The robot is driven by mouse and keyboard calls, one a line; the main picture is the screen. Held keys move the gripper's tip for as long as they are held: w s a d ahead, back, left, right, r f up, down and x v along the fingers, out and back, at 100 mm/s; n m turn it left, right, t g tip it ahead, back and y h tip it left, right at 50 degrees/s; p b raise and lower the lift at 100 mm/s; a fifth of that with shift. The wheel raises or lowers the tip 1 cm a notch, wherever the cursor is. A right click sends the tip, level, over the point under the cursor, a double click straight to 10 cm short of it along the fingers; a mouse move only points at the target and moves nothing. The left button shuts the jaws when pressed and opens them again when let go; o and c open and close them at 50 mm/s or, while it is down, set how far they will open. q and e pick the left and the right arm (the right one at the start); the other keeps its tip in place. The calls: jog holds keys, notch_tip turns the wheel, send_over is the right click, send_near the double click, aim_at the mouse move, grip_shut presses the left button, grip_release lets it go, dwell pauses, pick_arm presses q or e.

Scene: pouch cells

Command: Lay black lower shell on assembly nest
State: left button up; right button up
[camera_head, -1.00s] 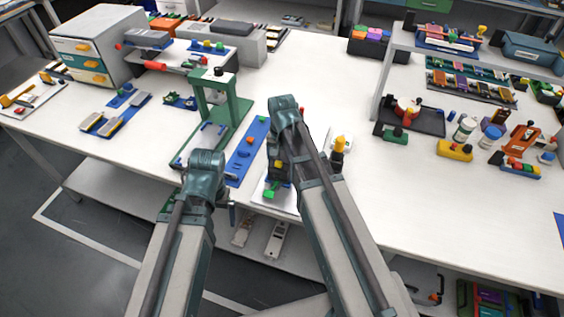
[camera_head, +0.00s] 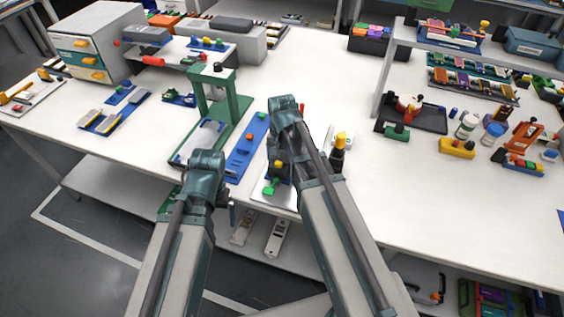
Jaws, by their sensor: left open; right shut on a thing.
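My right gripper (camera_head: 279,168) points down at the front edge of the bench, over a pale plate with a green knob (camera_head: 270,188). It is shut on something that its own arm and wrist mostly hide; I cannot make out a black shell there. My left gripper (camera_head: 226,200) is open, low at the bench's front edge, left of the right one; its wrist hides most of its fingers. A long blue fixture (camera_head: 247,147) lies between the two arms. I cannot tell for sure which fixture is the assembly nest.
A green press frame (camera_head: 226,118) stands just behind my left wrist. A black and yellow upright thing (camera_head: 338,158) stands right of my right forearm. A dark tray (camera_head: 424,116) and a yellow block (camera_head: 457,148) lie farther right. The bench centre behind is clear.

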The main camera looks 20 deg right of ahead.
jog(key=shift+f, duration=0.25)
jog(key=o, duration=1.2)
jog(key=shift+o, duration=0.2)
jog(key=shift+r, duration=0.2)
notch_tip(320, 180, up, 14)
jog(key=p, duration=1.3)
jog(key=shift+f+p, duration=0.2)
jog(key=shift+p, duration=0.1)
